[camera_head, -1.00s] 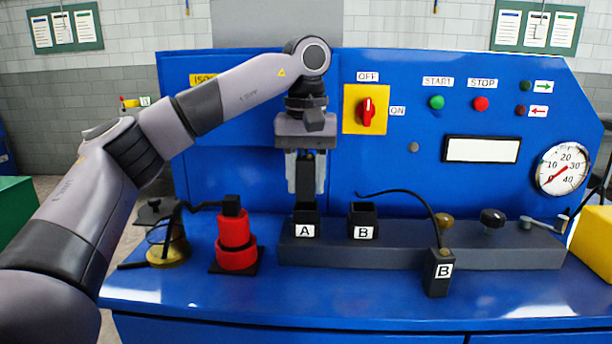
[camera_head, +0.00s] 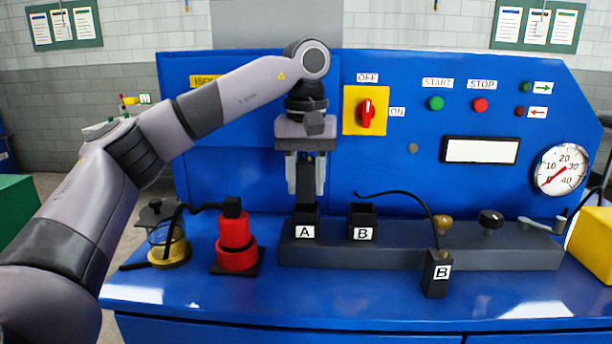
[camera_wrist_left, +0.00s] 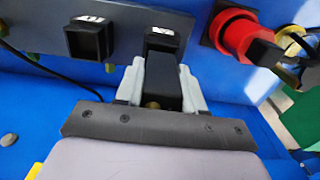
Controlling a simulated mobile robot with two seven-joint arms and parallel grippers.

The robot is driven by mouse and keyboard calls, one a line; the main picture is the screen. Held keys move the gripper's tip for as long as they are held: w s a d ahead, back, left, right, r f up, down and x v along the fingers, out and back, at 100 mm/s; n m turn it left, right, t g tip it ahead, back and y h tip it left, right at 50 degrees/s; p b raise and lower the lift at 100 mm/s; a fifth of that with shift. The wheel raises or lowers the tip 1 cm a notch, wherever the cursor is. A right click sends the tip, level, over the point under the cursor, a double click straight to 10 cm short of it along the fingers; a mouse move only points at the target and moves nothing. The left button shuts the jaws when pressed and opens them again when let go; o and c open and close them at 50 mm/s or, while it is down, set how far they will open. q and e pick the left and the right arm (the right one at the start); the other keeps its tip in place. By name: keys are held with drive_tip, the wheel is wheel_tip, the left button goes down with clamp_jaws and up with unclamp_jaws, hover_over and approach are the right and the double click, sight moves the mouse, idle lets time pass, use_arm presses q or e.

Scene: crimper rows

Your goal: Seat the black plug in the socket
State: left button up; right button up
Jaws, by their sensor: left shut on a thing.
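My left gripper (camera_head: 306,192) points straight down, shut on a black plug (camera_head: 305,168) held upright between its pale fingers. The plug's lower end is at the mouth of the black socket marked A (camera_head: 305,230); I cannot tell how deep it sits. In the left wrist view the plug (camera_wrist_left: 166,86) is between the fingers and lines up with socket A (camera_wrist_left: 162,42). To its right is an empty open black socket marked B (camera_head: 362,222), also seen in the left wrist view (camera_wrist_left: 88,40). My right gripper is not in view.
A black block marked B (camera_head: 437,272) with a curved cable is in front of the grey rail (camera_head: 510,254). A red cylinder (camera_head: 236,242) and a glass jar (camera_head: 168,246) stand left. A blue panel with a red switch (camera_head: 367,113) rises behind.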

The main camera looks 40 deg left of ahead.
sight(305, 160)
use_arm(q)
drive_tip(key=shift+f+b, duration=0.55)
drive_tip(key=shift+f, duration=0.7)
drive_tip(key=o, duration=1.3)
drive_tip(key=shift+c, duration=0.2)
drive_tip(key=shift+r+p, duration=1.1)
drive_tip(key=shift+r, duration=2.45)
drive_tip(key=shift+s+f, duration=0.1)
